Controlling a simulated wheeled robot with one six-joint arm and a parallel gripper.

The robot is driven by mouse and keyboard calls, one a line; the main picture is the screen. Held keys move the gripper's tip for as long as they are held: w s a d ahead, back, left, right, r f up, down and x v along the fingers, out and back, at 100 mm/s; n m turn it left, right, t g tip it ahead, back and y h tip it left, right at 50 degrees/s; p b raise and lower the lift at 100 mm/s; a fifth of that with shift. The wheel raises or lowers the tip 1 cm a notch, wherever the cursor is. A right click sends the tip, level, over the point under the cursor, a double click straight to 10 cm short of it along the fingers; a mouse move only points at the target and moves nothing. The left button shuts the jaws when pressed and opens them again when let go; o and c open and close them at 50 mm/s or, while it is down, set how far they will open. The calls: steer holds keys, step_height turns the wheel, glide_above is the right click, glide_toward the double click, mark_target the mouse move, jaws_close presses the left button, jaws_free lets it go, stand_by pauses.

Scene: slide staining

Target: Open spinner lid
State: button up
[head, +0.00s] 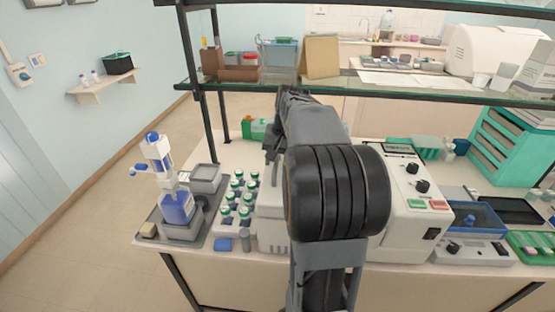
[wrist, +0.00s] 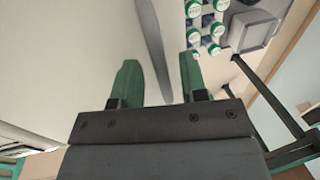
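The spinner appears to be the white machine (head: 410,215) with black knobs and green and red buttons, in the middle of the bench in the head view. My arm covers its left part, and its lid cannot be made out there. In the wrist view a broad pale surface (wrist: 60,60), probably the machine's top or lid, fills the left side. A grey strip or edge (wrist: 152,45) runs along it toward the gap between my fingers. My gripper (wrist: 160,80) has its two green fingers apart with nothing held; contact with the surface cannot be told.
A rack of green-capped bottles (head: 235,200) and a tray with a blue-liquid bottle (head: 177,207) stand left of the machine. A shelf (head: 380,88) on dark posts crosses behind my arm. A blue tray (head: 475,217) and a teal drawer cabinet (head: 510,140) stand right.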

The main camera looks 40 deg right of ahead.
steer(key=shift+c, duration=0.4)
jaws_close()
